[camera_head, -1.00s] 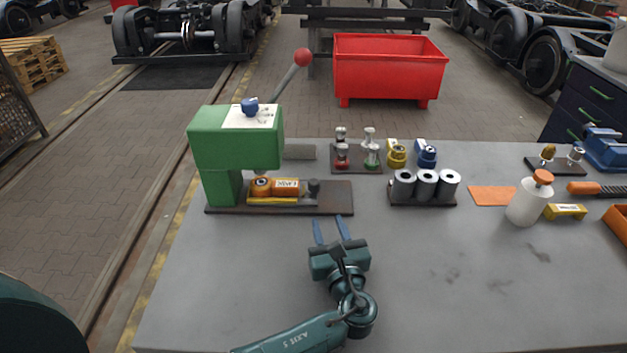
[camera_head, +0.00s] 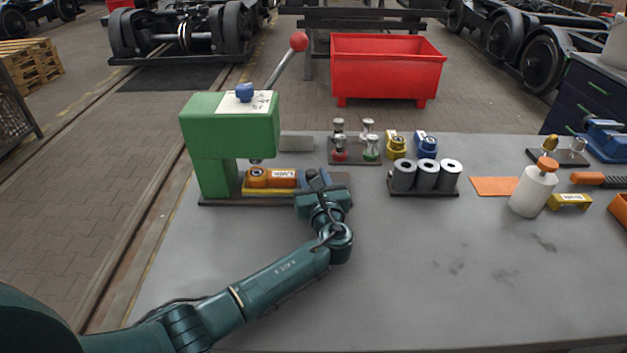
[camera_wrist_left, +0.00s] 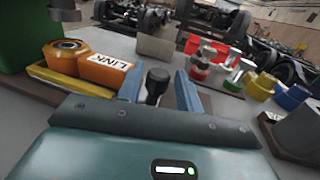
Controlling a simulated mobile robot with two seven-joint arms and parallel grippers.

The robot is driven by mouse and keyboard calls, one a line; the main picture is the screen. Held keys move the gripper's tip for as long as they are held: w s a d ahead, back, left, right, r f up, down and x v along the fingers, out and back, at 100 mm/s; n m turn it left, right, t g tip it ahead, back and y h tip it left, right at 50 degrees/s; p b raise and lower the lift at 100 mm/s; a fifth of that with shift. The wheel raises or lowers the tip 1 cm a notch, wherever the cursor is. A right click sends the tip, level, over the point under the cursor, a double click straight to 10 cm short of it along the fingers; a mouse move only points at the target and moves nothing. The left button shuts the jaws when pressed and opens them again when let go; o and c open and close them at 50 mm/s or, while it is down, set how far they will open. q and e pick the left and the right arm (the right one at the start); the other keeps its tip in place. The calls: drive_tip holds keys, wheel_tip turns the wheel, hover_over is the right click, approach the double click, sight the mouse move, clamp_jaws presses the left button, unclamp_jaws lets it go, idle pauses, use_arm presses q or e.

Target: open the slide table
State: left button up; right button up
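A green press (camera_head: 228,130) with a red-tipped lever stands on a dark base plate (camera_head: 235,201). Its yellow slide table (camera_head: 262,191) lies low beside the press column and carries an orange part (camera_head: 283,178) marked LINK. The slide table also shows in the left wrist view (camera_wrist_left: 65,82). A dark upright knob (camera_wrist_left: 156,84) stands to the right of the orange part. My left gripper (camera_head: 313,178) is open. In the left wrist view its two blue fingers (camera_wrist_left: 158,92) stand on either side of the knob, with visible gaps. My right gripper is not in view.
Right of the press are a rack of stamps (camera_head: 355,156), yellow and blue parts, grey cylinders (camera_head: 427,176) in a holder and a white bottle (camera_head: 531,192). A grey block (camera_head: 297,141) sits behind. The front of the grey table (camera_head: 450,270) is clear.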

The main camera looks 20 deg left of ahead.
use_arm(q)
clamp_jaws()
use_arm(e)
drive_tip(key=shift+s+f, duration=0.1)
